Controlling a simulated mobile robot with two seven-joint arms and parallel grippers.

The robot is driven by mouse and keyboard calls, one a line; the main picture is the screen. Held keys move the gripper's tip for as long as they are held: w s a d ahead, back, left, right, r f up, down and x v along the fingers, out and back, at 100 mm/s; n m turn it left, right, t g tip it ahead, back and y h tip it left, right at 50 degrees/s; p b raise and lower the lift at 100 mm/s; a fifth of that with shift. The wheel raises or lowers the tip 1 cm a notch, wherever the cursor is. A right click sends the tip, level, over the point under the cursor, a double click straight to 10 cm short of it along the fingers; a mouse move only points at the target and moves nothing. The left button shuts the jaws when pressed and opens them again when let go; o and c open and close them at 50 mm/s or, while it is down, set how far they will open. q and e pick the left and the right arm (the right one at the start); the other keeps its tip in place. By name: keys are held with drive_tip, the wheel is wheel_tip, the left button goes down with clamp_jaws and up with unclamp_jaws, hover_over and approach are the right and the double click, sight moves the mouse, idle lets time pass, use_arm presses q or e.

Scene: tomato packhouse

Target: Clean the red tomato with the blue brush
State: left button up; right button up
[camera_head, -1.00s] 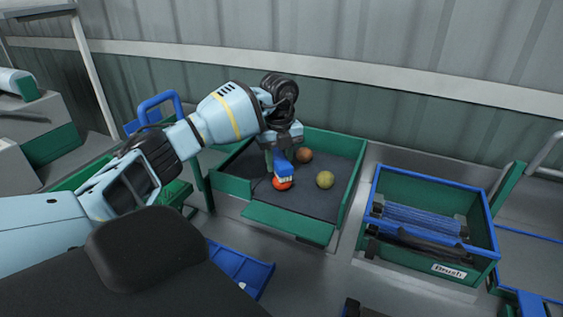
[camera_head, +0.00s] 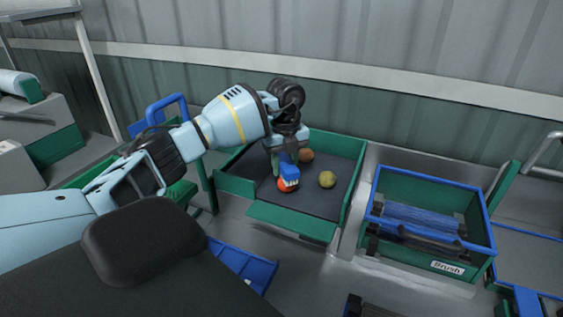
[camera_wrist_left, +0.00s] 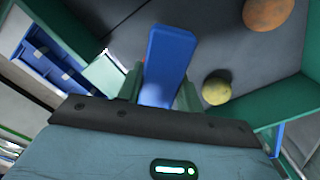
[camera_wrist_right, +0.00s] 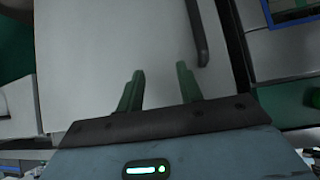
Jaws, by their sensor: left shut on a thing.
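The red tomato (camera_head: 284,187) lies on the dark floor of a green-walled tray (camera_head: 262,213), partly covered by the brush. The blue brush (camera_head: 289,170) is held with its pale bristles down, at the tomato and seemingly touching it. My left gripper (camera_head: 283,155) is shut on the brush, above the tomato.
A yellow-green tomato (camera_head: 327,179) lies to the right of the red one, and a brown-orange one (camera_head: 306,155) behind. A green box with a blue rim (camera_head: 435,184), labelled Brush, stands right of the tray. A blue crate (camera_head: 243,266) is in front.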

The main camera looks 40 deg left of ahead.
use_arm(q)
drive_tip(key=shift+s+d+f, duration=0.2)
drive_tip(key=shift+s+d, duration=0.15)
drive_tip(key=shift+d, duration=0.2)
drive_tip(key=shift+s+d+f, duration=0.15)
drive_tip(key=shift+s+d, duration=0.15)
drive_tip(key=shift+d, duration=0.2)
use_arm(e)
drive_tip(key=shift+w+r, duration=0.1)
drive_tip(key=shift+r, duration=0.05)
